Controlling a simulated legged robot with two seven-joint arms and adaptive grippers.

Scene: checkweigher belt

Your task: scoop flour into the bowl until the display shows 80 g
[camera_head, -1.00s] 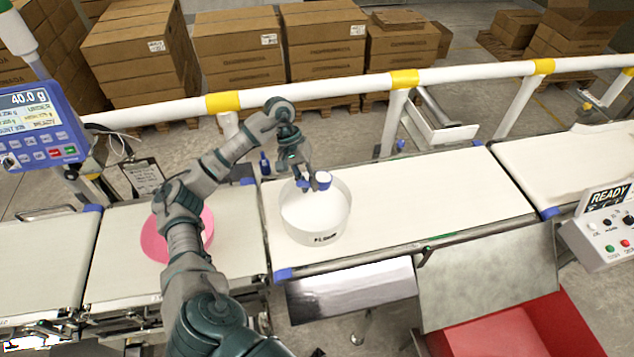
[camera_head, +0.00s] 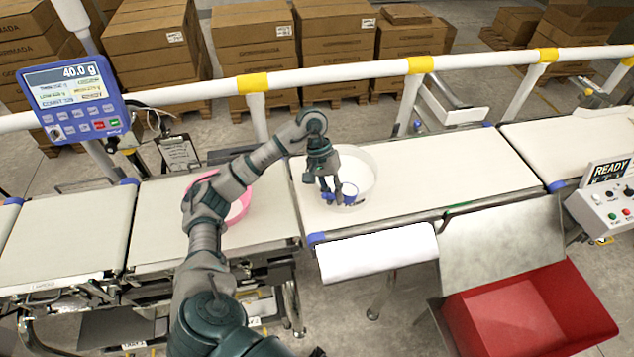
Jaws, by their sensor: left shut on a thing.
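My left gripper (camera_head: 327,186) is shut on a small blue scoop (camera_head: 349,193). In the head view it overlaps the near side of the white flour tub (camera_head: 364,168); I cannot tell whether it is inside or in front of the rim. The scoop's contents are too small to make out. The pink bowl (camera_head: 242,210) sits on the belt left of the tub, partly hidden by my left arm. The blue-framed display (camera_head: 76,73) at upper left reads 40.0 g. My right gripper is not in view.
A white rail (camera_head: 300,78) with yellow bands runs behind the belts. The belt (camera_head: 450,165) right of the tub is clear. A red bin (camera_head: 515,320) and a control box reading READY (camera_head: 605,200) are at the right. Boxes stand behind.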

